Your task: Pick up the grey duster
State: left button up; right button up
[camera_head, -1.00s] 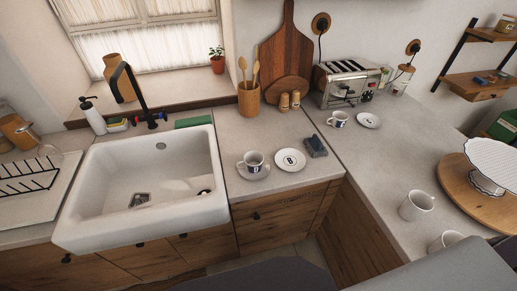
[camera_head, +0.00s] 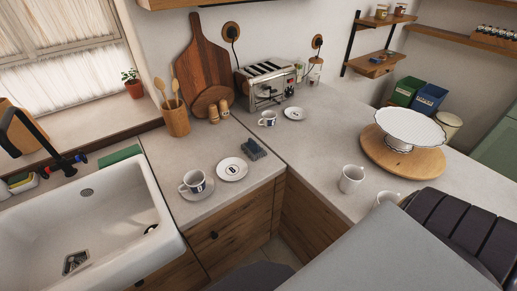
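A small grey-blue block with a brush-like top (camera_head: 253,149), which looks like the grey duster, lies on the counter near the inner corner. It is just right of and behind a white saucer with a dark mark (camera_head: 231,169), apart from any gripper. Neither of my grippers is in view. Large grey and dark parts at the bottom right look like parts of my own arm or body and hide some of the counter there.
A cup (camera_head: 194,183) stands left of the saucer, by the sink (camera_head: 110,215). Behind are a toaster (camera_head: 268,84), another cup (camera_head: 267,118) and a small plate (camera_head: 293,113). White mugs (camera_head: 351,178) and a cake stand (camera_head: 409,125) are at right. Counter around the duster is partly clear.

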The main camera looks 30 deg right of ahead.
aim_at(253, 150)
jog(key=i+z, duration=0.1)
jog(key=z, duration=0.25)
jog(key=i+l+z, duration=0.1)
jog(key=z, duration=0.3)
jog(key=i+z, duration=0.15)
jog(key=z, duration=0.2)
